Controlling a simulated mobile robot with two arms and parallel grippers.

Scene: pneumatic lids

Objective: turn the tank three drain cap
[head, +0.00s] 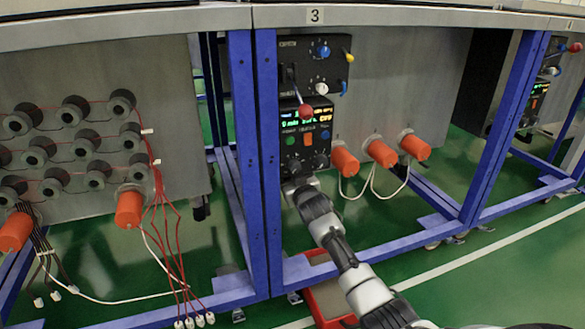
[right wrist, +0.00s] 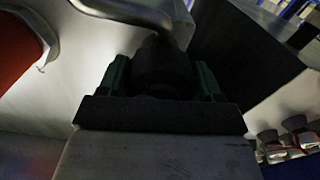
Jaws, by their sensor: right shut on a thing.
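The tank marked with a number 3 plate (head: 315,16) has a grey metal front (head: 405,75) in a blue frame. My right arm reaches up from the bottom right in the head view. My right gripper (head: 298,182) is just below the control panel, and its fingers are hard to make out there. In the right wrist view my right gripper (right wrist: 162,66) is shut on a dark round part, seemingly the drain cap (right wrist: 160,75), beneath a bent metal pipe (right wrist: 130,12). The cap is dim and hidden in the head view. My left gripper is not in view.
The control panel (head: 304,130) with knobs and a lit display is right above my right gripper. Several orange fittings (head: 381,153) stick out to the right. Blue frame posts (head: 268,140) stand close left. A red tray (head: 327,300) lies below.

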